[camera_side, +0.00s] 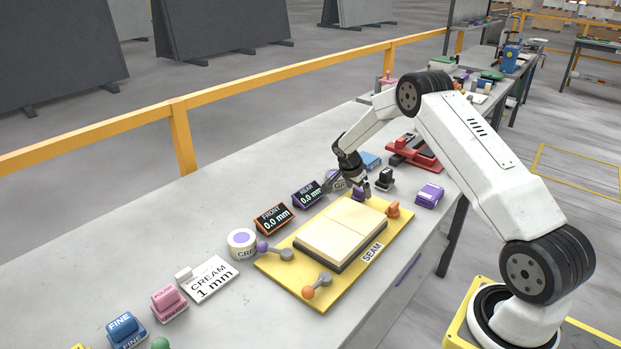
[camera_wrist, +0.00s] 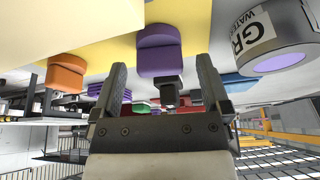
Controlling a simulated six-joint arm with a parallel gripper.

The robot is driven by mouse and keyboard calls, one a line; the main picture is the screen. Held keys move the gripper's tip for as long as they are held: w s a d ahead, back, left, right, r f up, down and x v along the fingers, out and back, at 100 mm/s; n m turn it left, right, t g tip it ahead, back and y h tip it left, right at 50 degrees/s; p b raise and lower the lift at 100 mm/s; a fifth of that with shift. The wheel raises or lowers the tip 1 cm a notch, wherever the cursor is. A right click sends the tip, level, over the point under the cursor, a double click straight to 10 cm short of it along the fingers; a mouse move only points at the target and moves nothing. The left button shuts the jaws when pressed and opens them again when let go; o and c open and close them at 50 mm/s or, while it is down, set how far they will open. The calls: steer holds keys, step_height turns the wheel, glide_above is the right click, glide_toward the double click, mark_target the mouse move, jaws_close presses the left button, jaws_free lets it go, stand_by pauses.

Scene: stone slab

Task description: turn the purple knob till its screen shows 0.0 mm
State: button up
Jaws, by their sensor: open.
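The purple knob (camera_side: 358,193) is at the far end of the yellow board (camera_side: 285,272). In the wrist view the knob (camera_wrist: 158,52) lies between the tips of my gripper (camera_wrist: 161,63), with a gap on each side. My gripper (camera_side: 366,190) is open and at the knob in the side view, and partly hides it. The purple-framed REAR screen (camera_side: 308,194) reads 0.0 mm. The orange-framed FRONT screen (camera_side: 273,218) also reads 0.0 mm. Two cream slabs (camera_side: 342,230) lie on the board with a seam between them.
An orange knob (camera_side: 393,209) sits right of the purple one. Two clamp levers, one purple-tipped (camera_side: 275,250) and one orange-tipped (camera_side: 318,286), are at the board's near end. A cream tub (camera_side: 241,243), a 1 mm card (camera_side: 211,279) and a purple block (camera_side: 429,194) stand around it.

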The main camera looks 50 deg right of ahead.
steer(key=v, duration=0.7)
steer(key=shift+a+r, duration=0.1)
steer(key=s+a+r+n+t+y, duration=0.1)
steer(key=s+a+r+n, duration=0.15)
steer(key=a+n, duration=0.4)
steer(key=s+a+r+n+t+y, duration=0.15)
steer(key=s+a+n, duration=0.25)
steer(key=a, duration=0.6)
steer(key=s+a+r+n+y, duration=0.1)
steer(key=s+a+n+y, duration=0.1)
steer(key=s+a+n, duration=0.7)
steer(key=s+a+t, duration=0.1)
steer(key=s+a, duration=0.2)
steer(key=s, duration=0.2)
steer(key=shift+r, duration=0.35)
steer(key=shift+n, duration=0.25)
